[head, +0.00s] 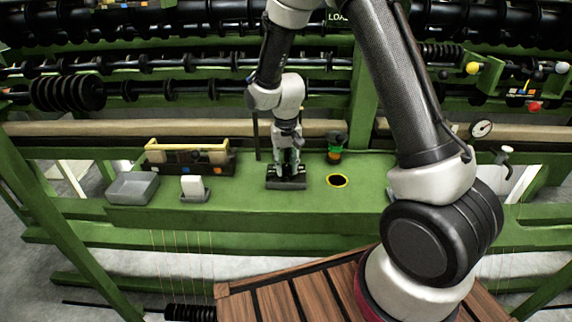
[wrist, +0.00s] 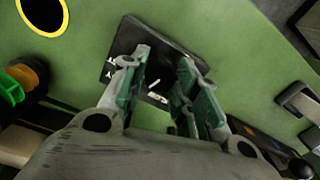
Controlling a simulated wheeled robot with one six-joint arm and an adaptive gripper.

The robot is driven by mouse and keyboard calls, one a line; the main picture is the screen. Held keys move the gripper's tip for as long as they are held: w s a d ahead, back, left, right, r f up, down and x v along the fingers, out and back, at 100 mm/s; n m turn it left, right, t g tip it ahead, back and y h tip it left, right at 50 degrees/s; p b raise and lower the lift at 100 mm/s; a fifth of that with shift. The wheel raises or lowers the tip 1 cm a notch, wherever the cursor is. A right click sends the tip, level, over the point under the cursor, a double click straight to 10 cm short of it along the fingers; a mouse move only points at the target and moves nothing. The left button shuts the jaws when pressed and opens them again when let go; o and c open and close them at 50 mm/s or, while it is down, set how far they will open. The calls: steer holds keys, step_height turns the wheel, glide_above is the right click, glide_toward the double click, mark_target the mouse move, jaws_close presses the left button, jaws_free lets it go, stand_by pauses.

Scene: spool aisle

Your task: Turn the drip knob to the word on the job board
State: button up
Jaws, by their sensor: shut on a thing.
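My gripper (head: 287,176) reaches down to a black plate (head: 286,185) on the green bench. In the wrist view the two fingers of my gripper (wrist: 170,72) stand on either side of the dark drip knob (wrist: 164,73), shut on it. The plate (wrist: 132,42) around it carries small white lettering, partly covered by the fingers and too small to read.
A grey bin (head: 132,189), a white block on a stand (head: 193,187) and a yellow-handled tray (head: 187,147) stand left of the plate. To the right are a yellow-rimmed hole (head: 337,181) and a green-and-orange item (head: 335,147). Spool racks fill the back.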

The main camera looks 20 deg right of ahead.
steer(key=o, duration=1)
steer(key=shift+o, duration=0.2)
